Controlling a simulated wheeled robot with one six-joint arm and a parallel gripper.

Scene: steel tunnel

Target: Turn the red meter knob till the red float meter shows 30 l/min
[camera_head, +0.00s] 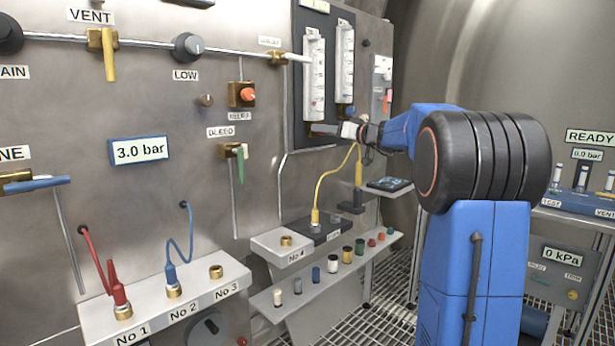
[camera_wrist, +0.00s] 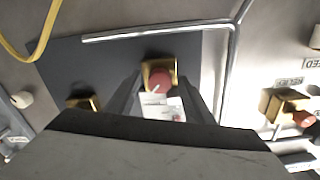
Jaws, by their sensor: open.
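The red meter knob (camera_wrist: 158,80) sits on a square brass block in the wrist view, with a white pointer mark on its face. It lies between the two fingers of my open gripper (camera_wrist: 160,88); I cannot tell whether either finger touches it. In the head view my gripper (camera_head: 328,129) is at the foot of the left float meter (camera_head: 314,80) and hides the knob there. That meter is a clear upright tube with a white scale; its float and reading are too small to tell.
A second float meter (camera_head: 345,58) stands right beside the first, with a blue knob (camera_head: 350,111) at its foot. A yellow hose (camera_head: 325,180) hangs below my gripper. An orange-red knob (camera_head: 248,94) on a brass block sits to the left on the panel.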

